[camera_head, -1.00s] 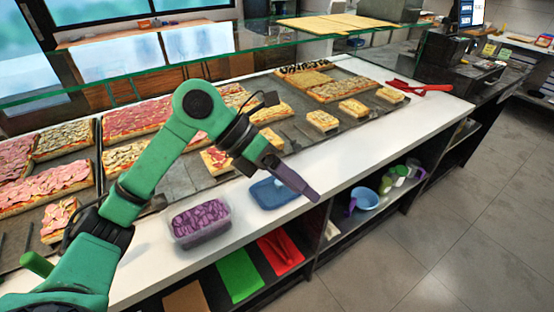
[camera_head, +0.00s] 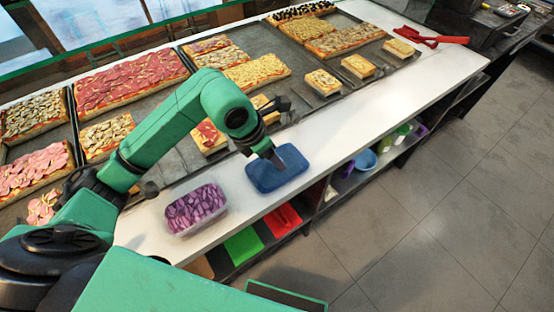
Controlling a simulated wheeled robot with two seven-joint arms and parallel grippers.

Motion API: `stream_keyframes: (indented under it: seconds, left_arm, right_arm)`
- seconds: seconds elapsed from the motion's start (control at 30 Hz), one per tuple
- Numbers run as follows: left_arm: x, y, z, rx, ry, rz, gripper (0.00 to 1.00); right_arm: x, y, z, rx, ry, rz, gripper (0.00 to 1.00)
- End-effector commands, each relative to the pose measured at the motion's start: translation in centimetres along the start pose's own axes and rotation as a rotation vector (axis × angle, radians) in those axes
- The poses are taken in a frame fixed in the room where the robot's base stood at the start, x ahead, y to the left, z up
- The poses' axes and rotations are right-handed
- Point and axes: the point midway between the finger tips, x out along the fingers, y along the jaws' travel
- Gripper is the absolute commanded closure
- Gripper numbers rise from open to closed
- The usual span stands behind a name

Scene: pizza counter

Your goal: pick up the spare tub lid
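The blue tub lid (camera_head: 285,178) lies flat on the white counter near its front edge, right of the tub. My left gripper (camera_head: 277,160) points down at the back part of the lid, with its fingertips over or touching it. I cannot tell whether it touches, or whether the fingers are open or shut, because they are small and seen nearly edge-on. A clear tub (camera_head: 196,209) with sliced purple onion stands to the left of the lid. My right gripper is not in view.
Trays of pizza slices (camera_head: 130,85) fill the counter behind the lid. Red tongs (camera_head: 430,37) lie at the far right. Below the front edge, shelves hold red (camera_head: 282,219) and green (camera_head: 243,246) boards and a blue bowl (camera_head: 366,160). The counter right of the lid is clear.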

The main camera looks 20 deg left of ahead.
Motion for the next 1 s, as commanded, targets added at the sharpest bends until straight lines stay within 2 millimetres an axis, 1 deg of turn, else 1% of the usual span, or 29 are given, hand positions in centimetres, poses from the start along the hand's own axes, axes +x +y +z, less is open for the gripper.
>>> stream_keyframes:
  seconds: [0.03,0.13,0.3,0.33,0.37,0.4,0.47,0.5,0.83,0.93,1.0]
  left_arm:
    - [0.5,-0.1,0.1,-0.002,0.002,-0.006,0.32]
    - [1.8,-0.1,0.1,0.0,0.0,-0.002,0.32]
    - [2.0,0.0,0.0,0.001,-0.001,0.0,0.32]
    - [2.0,0.0,0.0,0.001,-0.001,0.0,0.36]
    - [2.0,0.0,0.0,0.001,-0.001,0.0,0.47]
    - [2.0,0.0,0.0,0.001,-0.001,0.0,0.62]
    - [2.0,0.0,0.0,0.001,-0.001,0.0,0.85]
    - [2.0,0.0,0.0,0.0,-0.001,0.0,1.0]
    - [1.8,0.0,0.1,0.0,-0.002,0.0,1.0]
    - [1.2,0.0,0.5,0.0,-0.005,0.0,1.0]
    - [0.3,0.1,0.9,0.001,-0.007,0.002,1.0]
  right_arm:
    - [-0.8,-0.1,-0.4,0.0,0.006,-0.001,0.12]
    - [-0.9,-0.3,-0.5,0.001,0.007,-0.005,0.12]
    - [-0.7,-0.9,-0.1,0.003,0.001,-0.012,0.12]
    - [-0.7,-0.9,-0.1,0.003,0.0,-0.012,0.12]
    - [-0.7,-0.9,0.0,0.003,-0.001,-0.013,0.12]
    - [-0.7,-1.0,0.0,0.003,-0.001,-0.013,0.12]
    - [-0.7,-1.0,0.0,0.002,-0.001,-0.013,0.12]
    - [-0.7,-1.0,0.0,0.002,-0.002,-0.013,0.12]
    - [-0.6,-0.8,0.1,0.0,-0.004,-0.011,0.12]
    - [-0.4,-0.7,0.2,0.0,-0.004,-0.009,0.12]
    - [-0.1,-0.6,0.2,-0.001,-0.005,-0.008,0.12]
